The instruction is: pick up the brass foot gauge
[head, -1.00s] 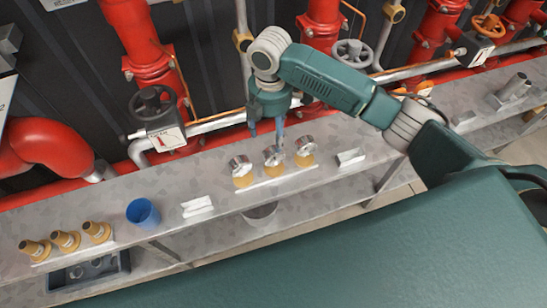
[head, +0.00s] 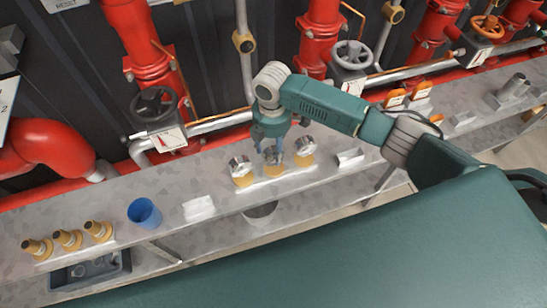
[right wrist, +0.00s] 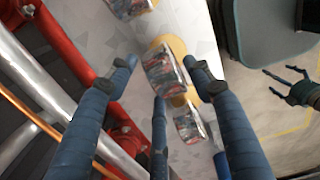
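Three gauges with chrome round heads and yellow brass-coloured feet stand in a row on a pale strip on the grey bench. They are a left one (head: 241,172), a middle one (head: 273,168) and a right one (head: 305,152). My right gripper (head: 272,152) points down at the middle gauge and partly hides it. In the right wrist view this gripper (right wrist: 160,68) is open, its blue fingers on either side of a chrome head (right wrist: 166,73); contact is unclear. My left gripper (right wrist: 282,84) shows in the right wrist view with fingers spread, away from the gauges.
A blue cup (head: 144,213), a white block (head: 199,208) and several brass nozzles (head: 68,240) stand to the left on the bench. A small pale holder (head: 350,158) is at right. Red pipes and a dark handwheel valve (head: 154,104) line the back.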

